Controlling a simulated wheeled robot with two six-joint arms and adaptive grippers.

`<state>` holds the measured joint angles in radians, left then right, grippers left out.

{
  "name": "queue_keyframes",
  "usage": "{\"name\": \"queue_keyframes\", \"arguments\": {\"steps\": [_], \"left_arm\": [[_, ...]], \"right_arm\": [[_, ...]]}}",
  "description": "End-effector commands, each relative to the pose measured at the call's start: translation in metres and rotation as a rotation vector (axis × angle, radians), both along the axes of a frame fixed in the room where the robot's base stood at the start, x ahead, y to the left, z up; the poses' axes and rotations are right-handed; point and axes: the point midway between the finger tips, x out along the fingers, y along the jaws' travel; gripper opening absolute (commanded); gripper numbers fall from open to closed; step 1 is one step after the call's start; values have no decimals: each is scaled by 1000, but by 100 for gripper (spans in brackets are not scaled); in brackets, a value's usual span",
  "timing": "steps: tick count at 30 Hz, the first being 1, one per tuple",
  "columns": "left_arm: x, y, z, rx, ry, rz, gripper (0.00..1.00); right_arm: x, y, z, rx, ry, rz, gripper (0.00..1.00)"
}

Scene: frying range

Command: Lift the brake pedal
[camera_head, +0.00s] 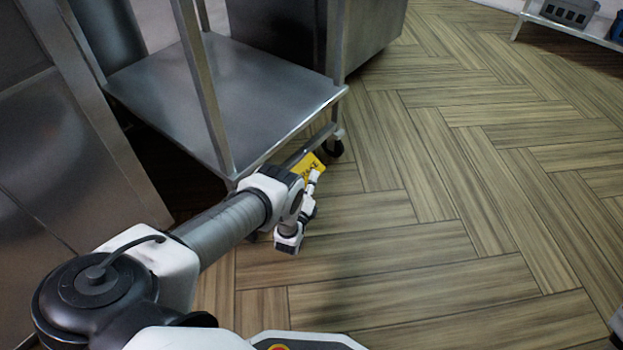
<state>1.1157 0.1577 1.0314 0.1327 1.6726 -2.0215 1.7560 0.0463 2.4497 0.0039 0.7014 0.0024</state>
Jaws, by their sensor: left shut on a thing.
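The yellow brake pedal (309,164), with dark lettering partly readable, is low beside the front corner of a steel cart (225,105), near its caster. My left arm reaches in from the lower left, and my left gripper (305,207) is at the pedal, shut on it. The wrist and fingers hide the pedal's lower and left parts, so the exact contact cannot be seen. My right gripper is not in view.
A black caster wheel (333,147) stands right of the pedal. Steel cabinet panels (50,150) are close on the left. The wood-patterned floor (450,220) is open to the right. A low shelf (570,22) with grey and blue items is at the far right.

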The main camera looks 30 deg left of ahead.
Motion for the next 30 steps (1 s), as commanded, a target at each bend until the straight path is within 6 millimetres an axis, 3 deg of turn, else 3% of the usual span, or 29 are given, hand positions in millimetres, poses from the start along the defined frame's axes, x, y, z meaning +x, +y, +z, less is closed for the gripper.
{"name": "queue_keyframes", "arguments": {"steps": [21, 30], "left_arm": [[-1, -10, 32, -424, 34, -1, 0], [0, -11, 37, -540, 42, -2, 0]], "right_arm": [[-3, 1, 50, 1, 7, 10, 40], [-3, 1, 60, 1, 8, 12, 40]]}}
